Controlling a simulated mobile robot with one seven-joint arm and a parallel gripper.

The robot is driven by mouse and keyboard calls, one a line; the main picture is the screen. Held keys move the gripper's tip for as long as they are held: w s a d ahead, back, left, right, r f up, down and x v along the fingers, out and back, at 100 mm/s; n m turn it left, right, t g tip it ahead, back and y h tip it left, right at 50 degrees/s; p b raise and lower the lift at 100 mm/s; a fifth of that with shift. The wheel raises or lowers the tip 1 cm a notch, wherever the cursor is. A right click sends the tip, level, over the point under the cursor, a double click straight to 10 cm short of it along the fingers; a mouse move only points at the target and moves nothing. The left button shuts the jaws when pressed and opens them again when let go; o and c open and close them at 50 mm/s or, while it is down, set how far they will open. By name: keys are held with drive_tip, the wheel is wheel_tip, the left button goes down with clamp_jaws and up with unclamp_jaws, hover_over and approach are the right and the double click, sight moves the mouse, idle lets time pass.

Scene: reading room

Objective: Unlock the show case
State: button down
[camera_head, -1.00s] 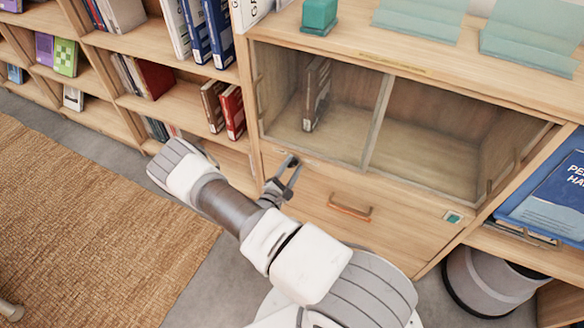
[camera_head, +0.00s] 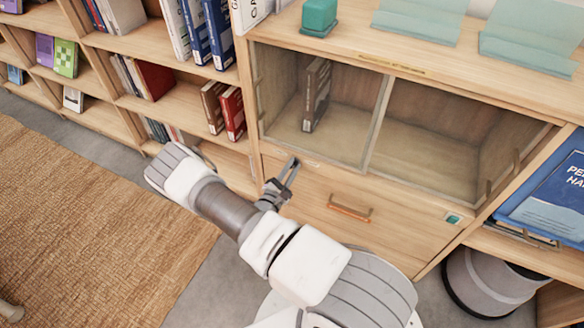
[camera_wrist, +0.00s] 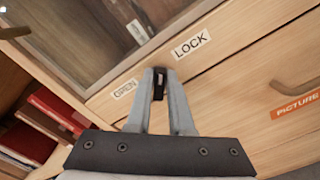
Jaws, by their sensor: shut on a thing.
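The show case (camera_head: 376,125) is a wooden cabinet with two glazed front bays. A dark book (camera_head: 316,95) stands in its left bay. In the wrist view, a small dark lock knob (camera_wrist: 159,86) sits on the wooden rail below the glass, between an OPEN label (camera_wrist: 125,90) at its left and a LOCK label (camera_wrist: 190,45) at its upper right. My gripper (camera_head: 291,165) reaches the rail under the left bay. In the wrist view, my gripper (camera_wrist: 160,74) is shut on the knob, with a finger on each side. The fingers hide part of the knob, so its exact turn is unclear.
A drawer with an orange-brown handle (camera_head: 350,208) lies below the rail. Open shelves with books (camera_head: 232,112) stand at the left. A grey bin (camera_head: 490,282) stands at the lower right. A teal block (camera_head: 319,15) sits on the cabinet top.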

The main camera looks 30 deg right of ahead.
drive_tip(key=shift+w+a+f+n+p, duration=0.1)
drive_tip(key=shift+a+n+p, duration=0.05)
drive_tip(key=shift+n, duration=2.7)
drive_tip(key=shift+w+a+r+n+p, duration=0.1)
drive_tip(key=shift+w+n+p, duration=0.05)
drive_tip(key=shift+n, duration=2.65)
drive_tip(key=shift+w+a+f+n+p, duration=0.1)
drive_tip(key=shift+a+n+p, duration=0.05)
drive_tip(key=shift+n, duration=2.7)
drive_tip(key=c, duration=0.9)
unclamp_jaws()
drive_tip(key=shift+o, duration=0.2)
drive_tip(key=p+v, duration=0.3)
drive_tip(key=v, duration=1.4)
